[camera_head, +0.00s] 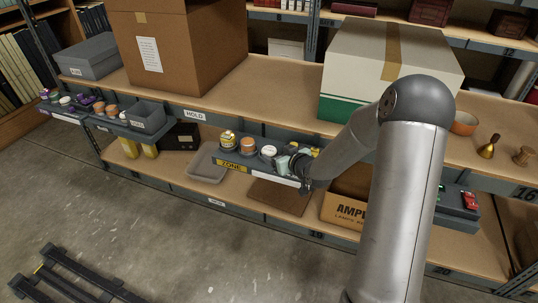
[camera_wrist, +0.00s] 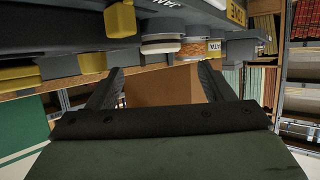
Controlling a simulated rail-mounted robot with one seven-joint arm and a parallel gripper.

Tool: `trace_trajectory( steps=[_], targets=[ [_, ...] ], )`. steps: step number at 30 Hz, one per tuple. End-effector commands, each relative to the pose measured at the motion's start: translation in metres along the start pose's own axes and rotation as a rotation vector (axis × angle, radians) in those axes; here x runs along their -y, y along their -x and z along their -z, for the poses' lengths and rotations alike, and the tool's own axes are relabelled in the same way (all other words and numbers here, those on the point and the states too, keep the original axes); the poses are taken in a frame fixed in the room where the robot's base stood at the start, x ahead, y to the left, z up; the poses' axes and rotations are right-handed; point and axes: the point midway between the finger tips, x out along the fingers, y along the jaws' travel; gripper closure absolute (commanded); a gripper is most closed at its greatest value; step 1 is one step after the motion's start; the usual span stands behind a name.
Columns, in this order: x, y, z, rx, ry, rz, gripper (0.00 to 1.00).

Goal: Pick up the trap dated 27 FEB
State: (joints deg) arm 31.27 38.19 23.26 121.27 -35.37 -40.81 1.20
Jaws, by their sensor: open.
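No label reading 27 FEB is legible, so I cannot tell which thing is that trap. A grey tray (camera_head: 262,173) with a yellow label juts from the shelf front. It holds a yellow-labelled jar (camera_head: 228,139), an orange-brown jar (camera_head: 247,146), a white-topped jar (camera_head: 268,152) and pale green pieces (camera_head: 282,163). My gripper (camera_wrist: 158,82) is open, with nothing between its fingers. In the head view its dark end is at the tray's right side, partly hidden by my arm. In the wrist view a pale-banded round thing (camera_wrist: 163,46) and an orange jar (camera_wrist: 194,50) appear beyond the fingers.
A second row of small things with a grey bin (camera_head: 147,117) is at the left. A black box (camera_head: 182,137) and a shallow grey tray (camera_head: 207,163) sit on the lower shelf. The floor in front is mostly clear.

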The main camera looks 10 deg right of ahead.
Motion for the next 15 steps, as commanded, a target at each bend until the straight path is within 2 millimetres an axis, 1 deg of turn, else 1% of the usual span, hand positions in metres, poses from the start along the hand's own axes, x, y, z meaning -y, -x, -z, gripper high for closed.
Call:
trace_trajectory(
  steps=[4,8,10,12,15],
  targets=[
    [0.001,-0.012,-0.002,-0.001,-0.001,0.001,0.25],
    [0.002,-0.033,-0.006,-0.001,-0.001,0.001,0.25],
    [0.002,-0.043,-0.005,-0.001,0.000,0.001,0.25],
    [0.002,-0.049,-0.005,-0.001,0.000,0.001,0.25],
    [0.001,-0.053,-0.004,-0.001,0.001,0.000,0.25]
  ],
)
